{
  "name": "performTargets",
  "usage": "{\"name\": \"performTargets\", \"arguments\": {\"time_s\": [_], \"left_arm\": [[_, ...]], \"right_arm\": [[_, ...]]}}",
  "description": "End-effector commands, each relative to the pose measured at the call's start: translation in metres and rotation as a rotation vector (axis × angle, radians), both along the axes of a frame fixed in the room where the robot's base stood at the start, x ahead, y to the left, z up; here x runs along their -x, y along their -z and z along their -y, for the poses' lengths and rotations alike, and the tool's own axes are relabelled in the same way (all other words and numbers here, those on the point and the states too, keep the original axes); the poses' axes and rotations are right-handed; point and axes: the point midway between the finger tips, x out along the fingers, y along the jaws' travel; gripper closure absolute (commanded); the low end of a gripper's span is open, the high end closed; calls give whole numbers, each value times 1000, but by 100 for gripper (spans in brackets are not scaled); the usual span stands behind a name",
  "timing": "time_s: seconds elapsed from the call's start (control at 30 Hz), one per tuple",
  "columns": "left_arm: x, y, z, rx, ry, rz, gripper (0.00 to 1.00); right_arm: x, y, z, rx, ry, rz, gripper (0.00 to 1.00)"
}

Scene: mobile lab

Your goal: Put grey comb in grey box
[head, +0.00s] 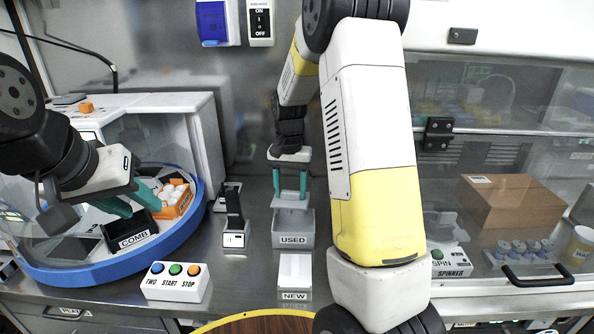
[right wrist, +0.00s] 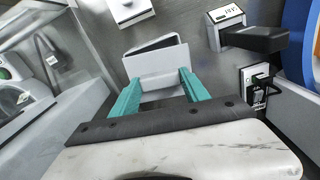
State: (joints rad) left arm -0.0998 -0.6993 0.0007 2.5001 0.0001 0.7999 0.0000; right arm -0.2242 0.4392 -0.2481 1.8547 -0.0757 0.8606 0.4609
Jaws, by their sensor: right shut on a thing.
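My right gripper (head: 290,184) points down over the grey box labelled USED (head: 293,239), with its teal fingers apart around a flat pale grey piece, the grey comb (head: 291,199). In the right wrist view the comb (right wrist: 158,66) lies between and beyond the fingertips, above the box's dark opening. The fingers and the comb hide most of the box there. My left gripper (head: 130,203) is at the left, by the blue-rimmed round enclosure, with its teal fingers apart just above a black holder labelled COMB (head: 130,238). I see nothing between them.
An orange box of white round things (head: 174,200) stands beside the left gripper. A black device on a white base (head: 235,222) stands left of the USED box. A white NEW box (head: 294,272) is in front of it, and a button panel (head: 176,283) front left.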

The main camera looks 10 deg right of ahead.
Motion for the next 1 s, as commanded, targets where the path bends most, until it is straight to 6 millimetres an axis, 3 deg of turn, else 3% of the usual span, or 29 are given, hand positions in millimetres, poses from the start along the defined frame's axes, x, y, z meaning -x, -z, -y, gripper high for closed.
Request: {"name": "performTargets", "arguments": {"time_s": [0.27,1.0], "left_arm": [[0,0,0,0,0,1,64],[0,0,0,0,0,1,64]], "right_arm": [[-4,3,0,-1,44,-2,100],[-3,74,0,0,43,-1,100]]}}
